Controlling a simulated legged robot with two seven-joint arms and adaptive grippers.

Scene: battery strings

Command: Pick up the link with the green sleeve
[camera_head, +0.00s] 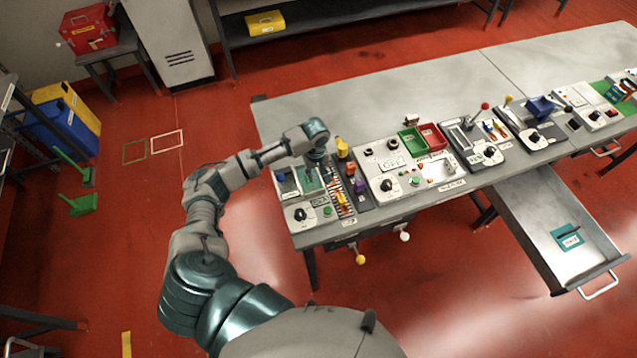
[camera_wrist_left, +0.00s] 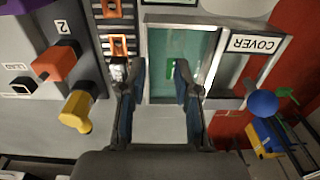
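A small green piece (camera_wrist_left: 173,70), which looks like the green sleeve of the link, shows in the left wrist view inside a teal-floored recess (camera_wrist_left: 160,48) with a pale frame. The rest of the link is hard to make out. My left gripper (camera_wrist_left: 157,95) is open, its two dark fingers apart at the near edge of the recess, with the green piece beyond and between their tips. Nothing is held between them. In the head view my left gripper (camera_head: 314,164) is over the left end of the bench, its fingers mostly hidden by the wrist. My right gripper is not in view.
A COVER plate (camera_wrist_left: 254,43) is at right. Several control panels line the bench (camera_head: 375,100); a drawer (camera_head: 545,215) stands open at right.

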